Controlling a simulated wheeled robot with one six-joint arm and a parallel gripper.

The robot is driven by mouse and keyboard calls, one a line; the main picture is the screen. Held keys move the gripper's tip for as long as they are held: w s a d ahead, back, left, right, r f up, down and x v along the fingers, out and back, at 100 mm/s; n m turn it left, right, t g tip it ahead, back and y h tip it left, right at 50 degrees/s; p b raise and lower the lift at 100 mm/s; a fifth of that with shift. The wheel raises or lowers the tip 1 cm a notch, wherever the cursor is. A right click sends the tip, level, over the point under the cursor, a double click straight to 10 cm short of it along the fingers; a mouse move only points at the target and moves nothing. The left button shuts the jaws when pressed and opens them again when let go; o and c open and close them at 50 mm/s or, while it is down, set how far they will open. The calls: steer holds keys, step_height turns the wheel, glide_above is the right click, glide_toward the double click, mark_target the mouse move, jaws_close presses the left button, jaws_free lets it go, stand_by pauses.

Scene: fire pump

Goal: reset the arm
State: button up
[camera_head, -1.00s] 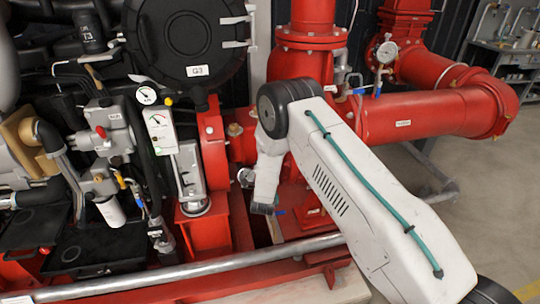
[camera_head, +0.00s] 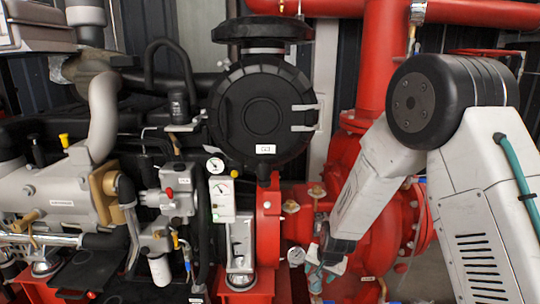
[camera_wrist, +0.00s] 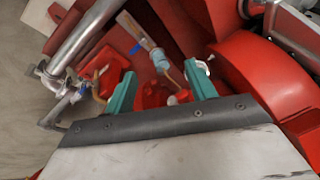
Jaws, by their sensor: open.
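My gripper shows in the wrist view (camera_wrist: 163,80) as two teal fingers standing well apart, with nothing between them that I can see held. Red pump parts lie beyond the fingers. In the head view my white arm comes in from the right, bends at a large black joint and points down and left.
A black round cover (camera_head: 262,118) and a small gauge panel (camera_head: 222,199) stand left of my arm. A red vertical pipe (camera_head: 384,60) rises behind it. The grey engine (camera_head: 60,190) fills the left. A silver pipe (camera_wrist: 88,34) runs at upper left in the wrist view.

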steer(key=s+d+r+n+g, duration=0.1)
steer(key=s+d+r, duration=0.4)
steer(key=s+r, duration=1)
steer(key=s+d+r+n+g+h, duration=0.1)
steer(key=s+d+r+n, duration=0.2)
steer(key=s+r, duration=1.3)
steer(key=s+d, duration=0.3)
steer(key=s, duration=0.3)
steer(key=shift+s+n+g, duration=0.25)
steer(key=shift+n+g, duration=0.05)
steer(key=shift+n, duration=0.1)
